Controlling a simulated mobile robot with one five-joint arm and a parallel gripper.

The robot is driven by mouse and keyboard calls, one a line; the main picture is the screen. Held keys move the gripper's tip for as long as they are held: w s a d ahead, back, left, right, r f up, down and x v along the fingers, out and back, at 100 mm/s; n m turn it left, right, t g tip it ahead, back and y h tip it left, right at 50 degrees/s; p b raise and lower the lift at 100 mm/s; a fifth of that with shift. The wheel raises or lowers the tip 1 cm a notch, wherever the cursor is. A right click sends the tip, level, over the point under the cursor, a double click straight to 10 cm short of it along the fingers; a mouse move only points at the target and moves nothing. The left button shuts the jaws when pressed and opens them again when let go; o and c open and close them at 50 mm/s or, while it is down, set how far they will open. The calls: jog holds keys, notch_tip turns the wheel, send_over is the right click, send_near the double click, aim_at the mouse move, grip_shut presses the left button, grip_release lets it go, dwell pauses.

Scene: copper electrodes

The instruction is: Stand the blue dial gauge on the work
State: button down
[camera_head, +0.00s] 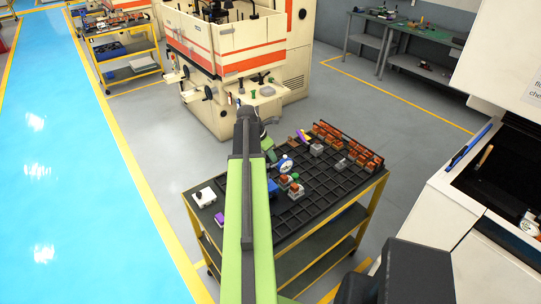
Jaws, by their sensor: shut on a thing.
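The dial gauge (286,164) shows a round white face with a bluish rim, just right of my arm above the cart's black grid tray. My gripper (274,166) is at the end of my green arm, right against the gauge and shut on it. The arm hides most of the fingers, so the grip itself is not clear. Copper-coloured electrodes on grey holders (296,191) stand in the tray close below the gauge. I cannot tell which piece is the work. A blue block (272,186) shows partly beside my arm.
The tray (325,208) lies on a yellow-framed cart (364,211). Several copper electrodes (345,146) line its far right edge. A white box (203,196) and a purple piece (220,218) are at the left. A cream machine (225,50) stands behind; a white machine (470,225) is right.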

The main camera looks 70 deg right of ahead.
jog(key=shift+f+b, duration=0.35)
jog(key=shift+f, duration=0.05)
dwell(0.4)
jog(key=c, duration=1.2)
grip_release()
jog(key=shift+r, duration=0.1)
jog(key=p+v, duration=1.1)
jog(key=v, duration=0.1)
jog(key=shift+s, duration=0.1)
